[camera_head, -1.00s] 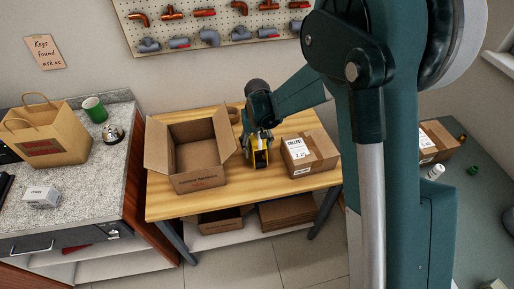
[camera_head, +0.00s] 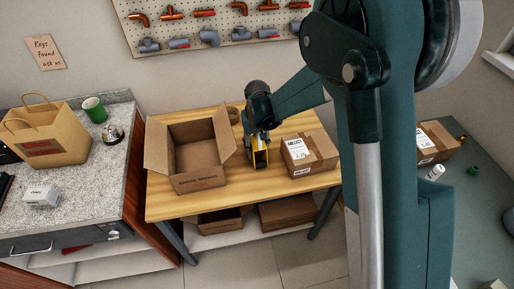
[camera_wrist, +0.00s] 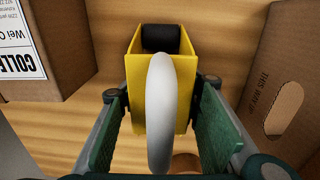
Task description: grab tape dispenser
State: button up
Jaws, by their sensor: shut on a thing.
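The tape dispenser (camera_wrist: 185,97) is yellow with a black roller at one end and a pale roll of tape. In the wrist view it sits between the two green finger pads of my gripper (camera_wrist: 165,130), which is shut on it. In the head view the dispenser (camera_head: 260,158) shows below my gripper (camera_head: 258,145), over the wooden table between the open box and the sealed box. Whether it touches the tabletop is hard to tell.
An open cardboard box (camera_head: 203,181) stands left of the dispenser on the wooden table (camera_head: 240,200). A sealed, labelled box (camera_head: 318,150) stands close on the right. A brown tape roll (camera_head: 234,115) lies behind. The table's front strip is clear.

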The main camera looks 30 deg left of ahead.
jog(key=shift+r, duration=0.1)
jog(key=shift+r+p, duration=0.4)
jog(key=shift+r, duration=4.5)
